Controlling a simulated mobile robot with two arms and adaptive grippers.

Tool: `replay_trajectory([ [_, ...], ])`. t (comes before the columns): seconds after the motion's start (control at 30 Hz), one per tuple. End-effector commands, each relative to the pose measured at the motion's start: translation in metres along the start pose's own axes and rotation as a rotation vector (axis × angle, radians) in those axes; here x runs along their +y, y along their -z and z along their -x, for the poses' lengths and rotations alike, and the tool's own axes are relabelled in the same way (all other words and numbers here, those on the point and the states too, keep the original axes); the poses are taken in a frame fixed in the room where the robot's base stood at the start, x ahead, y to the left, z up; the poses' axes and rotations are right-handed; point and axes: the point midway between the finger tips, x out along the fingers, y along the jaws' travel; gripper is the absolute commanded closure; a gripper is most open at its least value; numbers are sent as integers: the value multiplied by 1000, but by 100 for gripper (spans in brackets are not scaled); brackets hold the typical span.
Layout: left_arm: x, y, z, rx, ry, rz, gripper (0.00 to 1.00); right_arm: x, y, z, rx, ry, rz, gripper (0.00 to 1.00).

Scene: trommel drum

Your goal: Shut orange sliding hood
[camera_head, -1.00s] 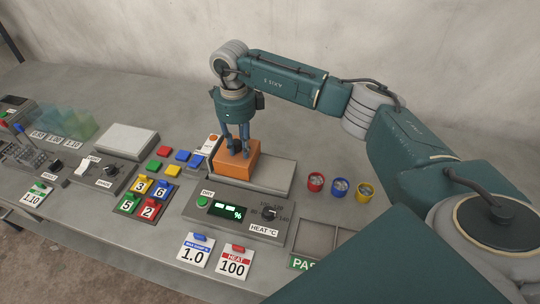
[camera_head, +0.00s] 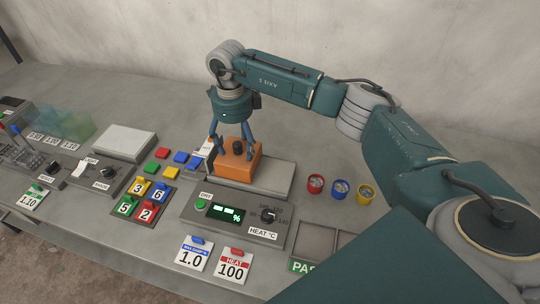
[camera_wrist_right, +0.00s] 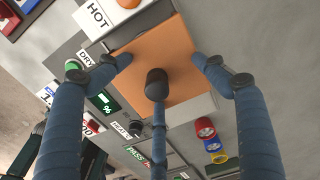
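The orange sliding hood (camera_head: 234,170) sits on the left end of a long light-grey base (camera_head: 272,177), whose right part is bare. In the right wrist view the hood (camera_wrist_right: 186,42) is a flat orange plate with a black knob (camera_wrist_right: 157,84) standing up from it. My right gripper (camera_head: 231,142) is above the hood with its fingers spread. In the right wrist view the fingers of my right gripper (camera_wrist_right: 162,72) stand apart around the knob, with gaps on the left and right. My left gripper does not show.
The heater panel (camera_head: 190,209) with a green button, display and dial is in front of the base. Red, blue and yellow cups (camera_head: 341,187) stand to the right. Coloured number blocks (camera_head: 147,199) and a HOT label (camera_wrist_right: 97,16) are to the left.

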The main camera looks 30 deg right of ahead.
Motion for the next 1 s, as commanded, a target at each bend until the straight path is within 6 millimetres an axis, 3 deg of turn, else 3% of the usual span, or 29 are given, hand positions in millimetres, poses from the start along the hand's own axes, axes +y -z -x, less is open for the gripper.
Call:
replay_trajectory([
  [0.5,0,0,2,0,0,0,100,4,-1,1,1,-7,7,28],
  [1.0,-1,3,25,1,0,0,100,2,-1,41,-2,-4,5,28],
])
